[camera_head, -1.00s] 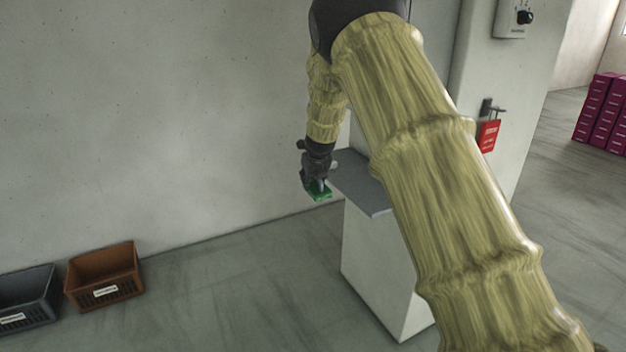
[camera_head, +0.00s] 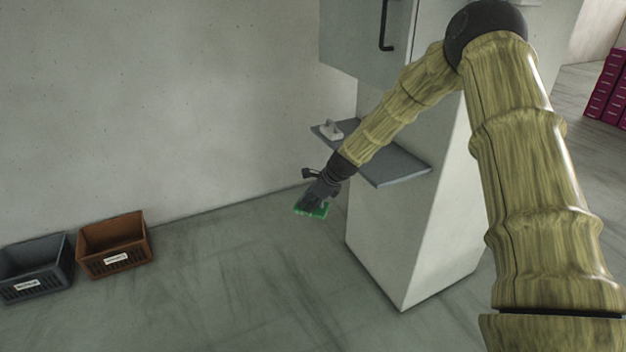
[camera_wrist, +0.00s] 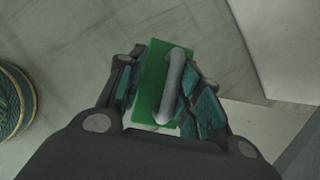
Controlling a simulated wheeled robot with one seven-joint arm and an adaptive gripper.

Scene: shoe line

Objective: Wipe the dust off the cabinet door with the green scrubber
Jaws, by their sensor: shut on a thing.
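The green scrubber (camera_head: 313,209) is a flat green block held in my gripper (camera_head: 319,196), in front of the grey shelf and above the floor. In the wrist view the scrubber (camera_wrist: 154,110) shows its grey handle between the fingers of my gripper (camera_wrist: 160,88), which is shut on it. The grey cabinet door (camera_head: 364,28) with a black bar handle (camera_head: 386,24) is at the top of the head view, cut off by the frame edge. The scrubber is below the door and apart from it. I cannot make out dust on the visible part of the door.
A grey shelf (camera_head: 400,168) juts from a white pillar (camera_head: 400,240) below the door, with a small pale object (camera_head: 330,130) on it. A grey crate (camera_head: 36,284) and a brown crate (camera_head: 116,262) stand on the floor at left. Magenta boxes (camera_head: 608,88) are at far right.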

